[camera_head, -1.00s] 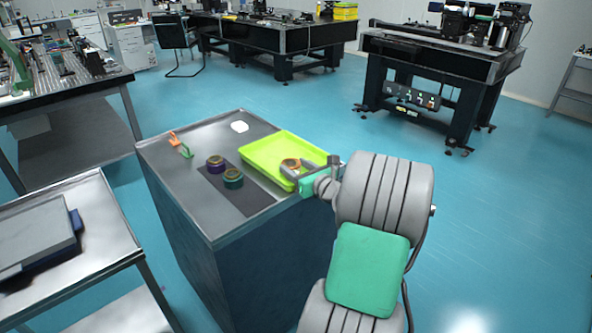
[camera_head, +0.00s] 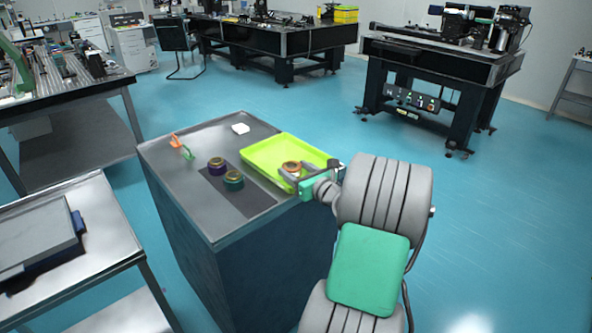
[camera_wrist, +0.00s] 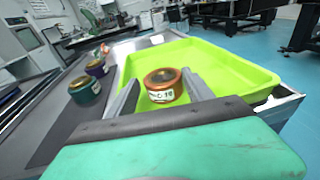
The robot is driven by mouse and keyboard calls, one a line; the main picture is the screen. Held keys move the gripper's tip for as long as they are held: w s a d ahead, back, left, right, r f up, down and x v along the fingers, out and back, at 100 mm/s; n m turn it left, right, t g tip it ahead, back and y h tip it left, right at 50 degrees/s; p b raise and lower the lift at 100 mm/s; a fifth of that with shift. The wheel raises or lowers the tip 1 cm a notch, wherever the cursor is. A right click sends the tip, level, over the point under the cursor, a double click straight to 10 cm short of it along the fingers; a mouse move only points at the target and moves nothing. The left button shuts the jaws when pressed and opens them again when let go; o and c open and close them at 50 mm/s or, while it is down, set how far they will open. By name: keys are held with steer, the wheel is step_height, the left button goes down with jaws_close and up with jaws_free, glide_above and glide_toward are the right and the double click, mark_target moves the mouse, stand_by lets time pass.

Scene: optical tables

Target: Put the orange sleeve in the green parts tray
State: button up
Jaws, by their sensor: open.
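The orange sleeve (camera_head: 292,167) is a short copper-orange ring with a white label. It sits upright inside the green parts tray (camera_head: 270,146), towards the tray's near right side. My gripper (camera_head: 292,175) reaches in over the tray's near edge with its jaws open. In the wrist view, the sleeve (camera_wrist: 163,88) stands between the two fingers (camera_wrist: 161,76), with a visible gap on at least the right side. The tray's bright yellow-green floor (camera_wrist: 225,72) shows behind and to the right. The sleeve's underside is hard to see.
A purple ring (camera_head: 216,163) and a green ring (camera_head: 233,180) stand on a dark mat (camera_head: 245,198) left of the tray. Small orange and green clips (camera_head: 181,146) and a white block (camera_head: 240,128) lie farther back on the grey cabinet top (camera_head: 205,135). The tray's far part is empty.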

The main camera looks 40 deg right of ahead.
steer(key=shift+s+f, duration=0.2)
steer(key=shift+f, duration=0.8)
steer(key=shift+r, duration=0.15)
steer(key=s+a+r, duration=0.1)
steer(key=s+r, duration=0.2)
steer(key=s, duration=0.8)
steer(key=shift+s+a+r+p, duration=0.15)
steer(key=shift+s+r+p, duration=0.1)
steer(key=shift+p, duration=0.15)
